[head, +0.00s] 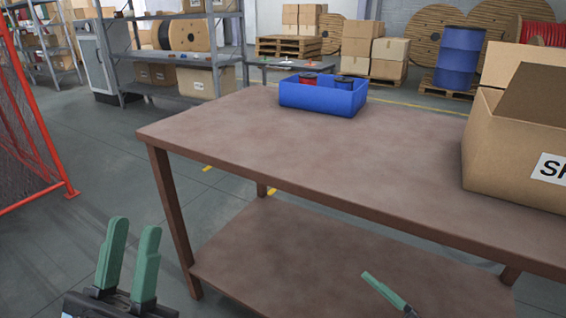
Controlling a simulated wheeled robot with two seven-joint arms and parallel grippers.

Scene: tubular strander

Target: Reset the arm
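My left gripper (133,228) is at the bottom left, in front of the table's left end. Its two green fingers point up with a gap between them, and nothing is held. My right gripper (378,285) shows at the bottom, right of the middle, in front of the table's lower shelf. Only a green finger and a bit of dark mount show, so its opening cannot be judged. Both grippers are apart from the things on the table.
A brown table (300,150) with a lower shelf (290,260) fills the middle. It bears a blue bin (322,99) with spools inside and an open cardboard box (510,150) at the right. A red-framed mesh fence (35,130) stands left. The tabletop's middle is clear.

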